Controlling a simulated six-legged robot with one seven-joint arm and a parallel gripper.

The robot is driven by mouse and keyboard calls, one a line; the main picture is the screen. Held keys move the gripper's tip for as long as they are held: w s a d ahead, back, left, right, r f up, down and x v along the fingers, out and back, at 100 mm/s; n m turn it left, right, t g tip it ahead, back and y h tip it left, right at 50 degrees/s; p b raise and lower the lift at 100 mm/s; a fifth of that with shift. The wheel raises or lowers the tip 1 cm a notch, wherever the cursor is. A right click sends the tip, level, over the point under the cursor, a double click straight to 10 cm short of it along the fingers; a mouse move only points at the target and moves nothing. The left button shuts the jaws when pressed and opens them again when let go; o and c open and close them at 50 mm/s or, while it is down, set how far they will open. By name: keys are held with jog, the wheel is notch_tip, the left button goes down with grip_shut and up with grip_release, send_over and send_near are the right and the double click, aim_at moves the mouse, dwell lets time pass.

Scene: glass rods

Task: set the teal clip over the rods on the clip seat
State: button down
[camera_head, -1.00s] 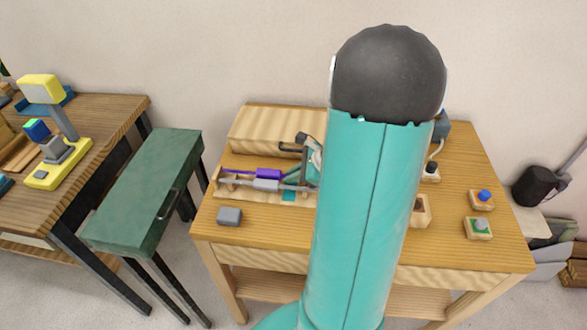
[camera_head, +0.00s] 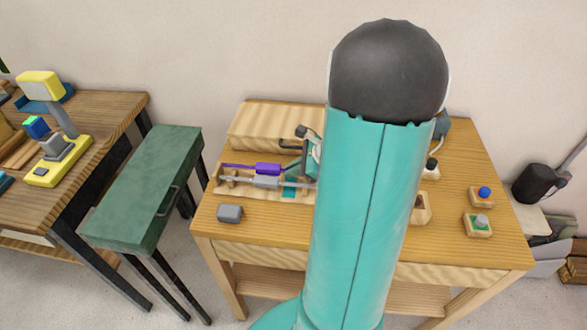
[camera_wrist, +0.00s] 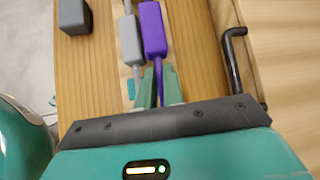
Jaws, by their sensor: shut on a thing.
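A purple rod with a thick purple block on it (camera_head: 268,168) lies along the back of a wooden holder (camera_head: 230,190). A grey rod with a grey block (camera_head: 266,182) lies beside it; both show in the wrist view, purple (camera_wrist: 153,30) and grey (camera_wrist: 130,40). My gripper (camera_wrist: 158,80) has its green fingers closed around the thin purple shaft. In the head view my arm hides part of the gripper. A small teal patch (camera_head: 289,191) is by the rods, also in the wrist view (camera_wrist: 130,88); I cannot tell whether it is the clip or its seat.
A dark grey block (camera_head: 229,214) sits at the table's front left. A long wooden box (camera_head: 275,124) with a black handle stands behind the rods. Two small bases with a blue knob (camera_head: 484,193) and a grey-green knob (camera_head: 480,222) are at right. A green side table (camera_head: 150,185) stands left.

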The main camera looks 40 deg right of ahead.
jog(key=shift+f, duration=1)
dwell(0.9)
jog(key=c, duration=1.5)
grip_release()
jog(key=shift+o, duration=0.2)
jog(key=shift+a+f, duration=0.1)
jog(key=shift+s, duration=0.1)
jog(key=v, duration=1.4)
